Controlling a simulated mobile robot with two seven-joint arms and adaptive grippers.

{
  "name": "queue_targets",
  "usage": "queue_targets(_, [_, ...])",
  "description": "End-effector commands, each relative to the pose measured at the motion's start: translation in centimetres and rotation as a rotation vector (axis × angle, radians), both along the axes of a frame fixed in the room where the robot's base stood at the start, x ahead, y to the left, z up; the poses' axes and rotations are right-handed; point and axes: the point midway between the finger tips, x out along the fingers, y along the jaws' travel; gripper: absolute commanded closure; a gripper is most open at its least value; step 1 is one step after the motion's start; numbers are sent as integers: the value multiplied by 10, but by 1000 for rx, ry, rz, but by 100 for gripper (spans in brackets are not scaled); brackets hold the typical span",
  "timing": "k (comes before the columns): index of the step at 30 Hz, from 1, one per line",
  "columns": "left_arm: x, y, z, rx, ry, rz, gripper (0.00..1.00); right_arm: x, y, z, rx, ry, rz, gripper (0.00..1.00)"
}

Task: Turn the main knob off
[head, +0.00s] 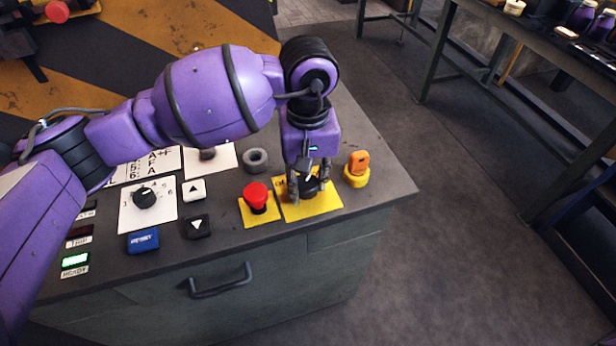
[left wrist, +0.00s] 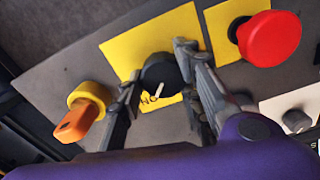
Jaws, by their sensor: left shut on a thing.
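The main knob (left wrist: 160,72) is black and round with a pale pointer mark, on a yellow plate (head: 322,208) on top of the grey cabinet. In the left wrist view it sits between the fingers of my left gripper (left wrist: 160,95). In the head view my left gripper (head: 309,188) points down over the plate with its fingers on both sides of the knob, shut on it. The fingers hide part of the knob, and the text on the plate is mostly covered. My right gripper is in neither view.
A red mushroom button (head: 256,195) stands just left of the plate, and an orange key switch (head: 357,168) just right. The cabinet's edge is close on the right.

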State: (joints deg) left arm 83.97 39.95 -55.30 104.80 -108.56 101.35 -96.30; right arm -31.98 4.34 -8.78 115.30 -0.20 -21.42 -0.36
Motion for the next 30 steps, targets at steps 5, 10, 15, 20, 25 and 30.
queue_targets(5, [1,-2,1,-6,-4,43,93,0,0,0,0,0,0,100])
queue_targets(10, [2,-2,2,-7,-5,139,93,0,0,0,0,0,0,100])
queue_targets(15, [3,-2,2,-7,-6,283,93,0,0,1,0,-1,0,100])
queue_targets(20, [4,-1,3,-8,-6,435,93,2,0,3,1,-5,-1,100])
queue_targets(25, [5,-1,4,-10,-6,597,93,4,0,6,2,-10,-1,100])
queue_targets(30, [6,0,4,-10,-7,759,93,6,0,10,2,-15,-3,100])
